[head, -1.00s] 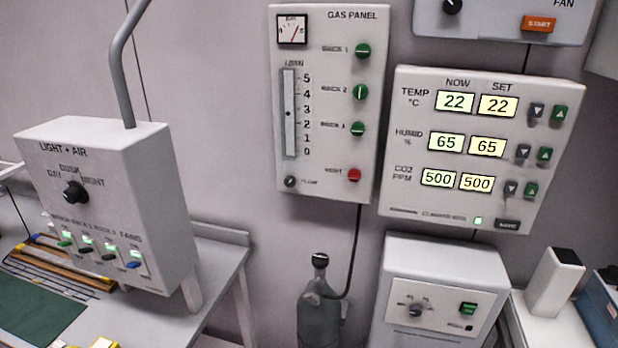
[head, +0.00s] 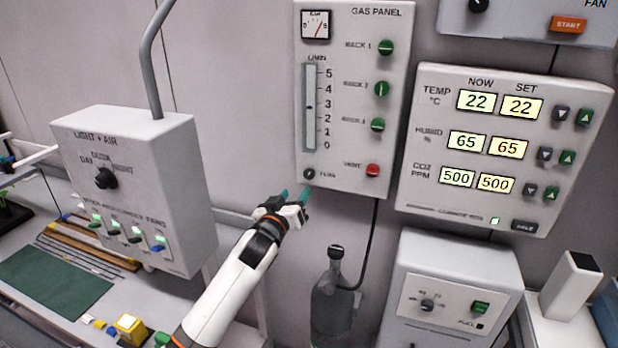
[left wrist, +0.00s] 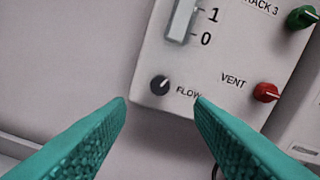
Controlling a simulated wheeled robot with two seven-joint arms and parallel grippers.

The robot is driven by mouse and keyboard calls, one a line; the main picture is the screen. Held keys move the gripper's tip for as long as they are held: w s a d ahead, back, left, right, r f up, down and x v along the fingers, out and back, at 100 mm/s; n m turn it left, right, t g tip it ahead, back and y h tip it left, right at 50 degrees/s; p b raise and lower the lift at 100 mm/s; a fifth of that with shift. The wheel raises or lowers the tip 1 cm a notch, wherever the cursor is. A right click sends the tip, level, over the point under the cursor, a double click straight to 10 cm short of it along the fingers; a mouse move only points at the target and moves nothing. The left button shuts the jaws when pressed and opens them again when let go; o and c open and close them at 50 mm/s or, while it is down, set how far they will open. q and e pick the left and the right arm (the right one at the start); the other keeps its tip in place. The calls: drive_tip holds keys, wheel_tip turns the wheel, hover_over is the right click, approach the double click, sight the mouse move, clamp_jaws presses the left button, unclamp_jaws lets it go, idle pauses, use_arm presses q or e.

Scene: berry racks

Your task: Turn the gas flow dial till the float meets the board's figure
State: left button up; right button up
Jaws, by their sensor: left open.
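The gas panel (head: 350,150) hangs on the wall. Its small black flow dial (head: 309,174) is at the lower left corner and also shows in the left wrist view (left wrist: 160,85), with a white pointer mark towards the upper right. The float (head: 309,107) is a small dark mark in the flow tube (head: 311,130), a little below the 3. My left gripper (head: 295,194) is open and empty, just below and left of the dial. In the left wrist view its teal fingers (left wrist: 160,100) spread either side of the dial, apart from it. No board with a figure is recognisable.
The red vent knob (head: 373,170) is right of the dial, with green rack knobs (head: 377,125) above. A grey bottle (head: 333,300) stands below the panel. The light and air box (head: 130,190) is left of my arm.

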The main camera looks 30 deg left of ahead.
sight(308, 176)
use_arm(q)
drive_tip(key=p+x, duration=0.1)
drive_tip(key=x, duration=0.8)
drive_tip(key=shift+p, duration=0.3)
drive_tip(key=shift+c, duration=0.6)
